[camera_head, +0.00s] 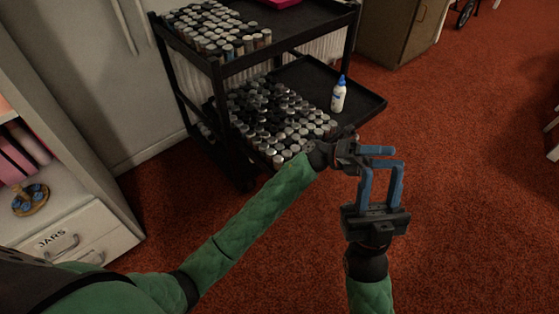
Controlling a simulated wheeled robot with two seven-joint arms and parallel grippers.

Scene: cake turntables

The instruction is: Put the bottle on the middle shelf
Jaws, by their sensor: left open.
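The bottle (338,97), white with a blue pointed cap, stands upright near the right end of the middle shelf (364,106) of a black cart. No gripper touches it. My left gripper (385,158) is in front of the shelf's near right corner, below the bottle in the picture. Its blue fingers point right and are apart, with nothing between them. My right gripper (382,180) is just below it, over the carpet. Its two blue fingers point up the picture, apart and empty. The left and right fingers overlap in view; I cannot tell whether they touch.
More jars (220,30) stand on the top shelf (318,20). A white drawer unit (66,240) is at the left, and a wooden cabinet (398,28) at the back.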

